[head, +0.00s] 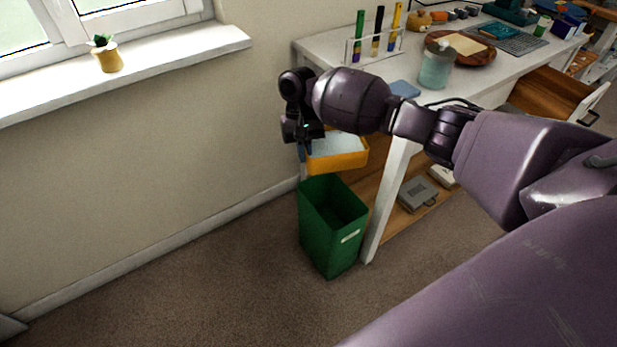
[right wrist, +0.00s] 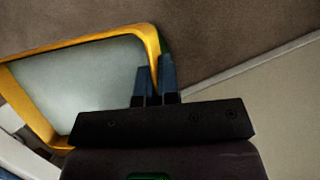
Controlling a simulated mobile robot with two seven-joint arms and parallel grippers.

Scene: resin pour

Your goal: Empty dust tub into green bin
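The dust tub (head: 345,160) is yellow with a pale grey-white fill, and it hangs above the green bin (head: 334,240) in the head view. The bin stands on the carpet beside the table leg, its open top facing up. My right gripper (head: 304,146) is shut on the tub's rim. In the right wrist view, the fingers of the right gripper (right wrist: 155,80) pinch the wall of the tub (right wrist: 75,85), and the pale surface inside looks smooth. The tub appears roughly level. A green sliver of the bin shows behind the rim there. My left gripper is in neither view.
A white table (head: 330,45) holds tubes in a rack, a jar (head: 436,68) and a brown round tray (head: 478,52). Its white leg (head: 388,205) stands close right of the bin. A grey case (head: 417,194) lies on the lower shelf. Carpet left of the bin is clear.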

